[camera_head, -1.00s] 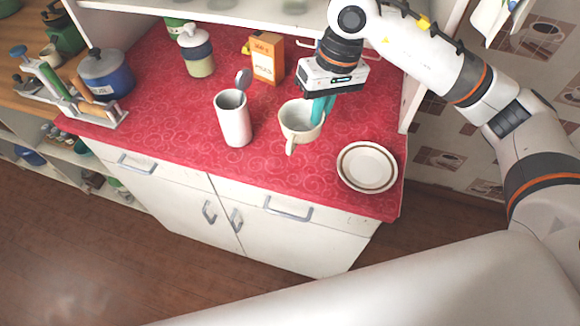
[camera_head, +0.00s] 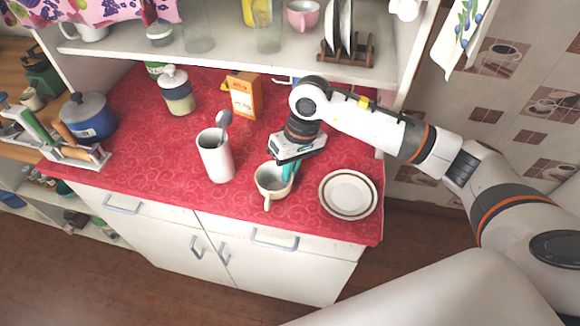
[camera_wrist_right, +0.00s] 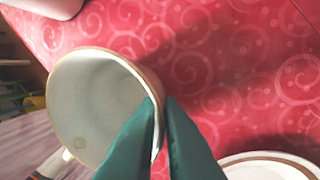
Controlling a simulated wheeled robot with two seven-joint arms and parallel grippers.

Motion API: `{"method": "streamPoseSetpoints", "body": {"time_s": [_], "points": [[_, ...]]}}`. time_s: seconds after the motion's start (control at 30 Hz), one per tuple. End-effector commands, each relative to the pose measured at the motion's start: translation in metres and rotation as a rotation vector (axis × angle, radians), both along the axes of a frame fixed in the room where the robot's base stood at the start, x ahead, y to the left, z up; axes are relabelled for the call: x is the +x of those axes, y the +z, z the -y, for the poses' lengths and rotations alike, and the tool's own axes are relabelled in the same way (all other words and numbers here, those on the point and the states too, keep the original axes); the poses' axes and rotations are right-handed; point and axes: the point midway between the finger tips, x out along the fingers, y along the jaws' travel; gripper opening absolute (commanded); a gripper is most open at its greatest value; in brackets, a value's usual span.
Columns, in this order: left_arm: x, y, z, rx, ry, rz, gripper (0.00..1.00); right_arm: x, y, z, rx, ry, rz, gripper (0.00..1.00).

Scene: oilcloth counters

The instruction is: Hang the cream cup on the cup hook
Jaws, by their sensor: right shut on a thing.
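The cream cup (camera_head: 266,181) is at the front part of the red counter, between a white utensil holder and the plates. Its handle points toward the front edge. My right gripper (camera_head: 290,171) is shut on the cup's right rim; in the right wrist view the teal fingers (camera_wrist_right: 162,118) pinch the wall of the cup (camera_wrist_right: 85,95), one finger inside it. I cannot tell whether the cup touches the cloth. I cannot make out the cup hook. My left gripper is not in view.
White utensil holder (camera_head: 216,160) with a spoon stands left of the cup. Stacked plates (camera_head: 348,194) lie close on the right. An orange box (camera_head: 245,97) and a jar (camera_head: 177,92) stand behind. Above is a shelf (camera_head: 225,62) with a pink cup (camera_head: 303,16) and a plate rack (camera_head: 345,55).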

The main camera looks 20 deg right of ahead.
Motion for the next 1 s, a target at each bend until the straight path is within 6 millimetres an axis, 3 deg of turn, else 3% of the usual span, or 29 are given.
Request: {"method": "streamPoseSetpoints", "body": {"time_s": [0.2, 0.23, 0.33, 0.77, 1.0], "points": [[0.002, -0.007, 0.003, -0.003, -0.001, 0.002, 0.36, 0.000, -0.004, 0.000, 0.000, 0.000, 0.001, 0.00], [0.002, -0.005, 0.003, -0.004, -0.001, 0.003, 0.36, 0.000, -0.003, 0.000, -0.001, 0.000, 0.000, 0.12], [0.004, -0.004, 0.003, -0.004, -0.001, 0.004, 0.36, 0.000, -0.002, 0.000, -0.001, 0.000, 0.000, 0.28], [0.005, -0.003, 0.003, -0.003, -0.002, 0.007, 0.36, 0.001, 0.005, 0.001, 0.000, -0.001, 0.003, 0.29], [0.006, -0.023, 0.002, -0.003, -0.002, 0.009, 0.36, 0.003, 0.050, 0.013, 0.000, -0.002, 0.008, 0.29]]}}
